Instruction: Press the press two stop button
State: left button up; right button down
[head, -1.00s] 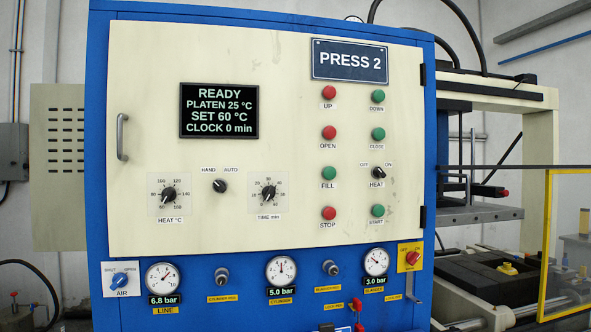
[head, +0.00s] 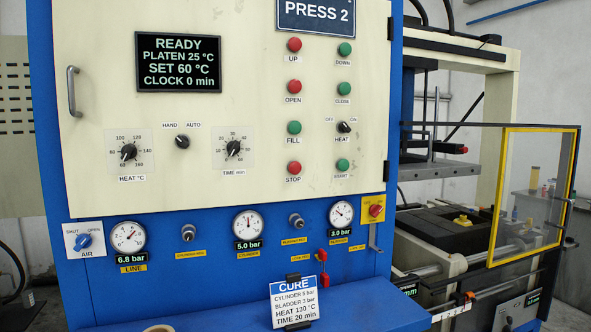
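The press two control panel (head: 225,185) is a cream door in a blue cabinet, under a "PRESS 2" sign (head: 317,14). The stop button (head: 294,167) is a round red button at the bottom of the left button column, with a "STOP" label under it. The green start button (head: 342,165) is to its right and the green fill button (head: 294,128) is above it. The display (head: 178,62) reads READY, platen 25 °C, set 60 °C, clock 0 min. Neither of my grippers shows in the head view.
A card headed "CURE" (head: 297,303) stands on the blue ledge below the gauges. The press (head: 450,170) with a yellow-framed clear guard (head: 533,195) is at the right. The space in front of the panel looks clear.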

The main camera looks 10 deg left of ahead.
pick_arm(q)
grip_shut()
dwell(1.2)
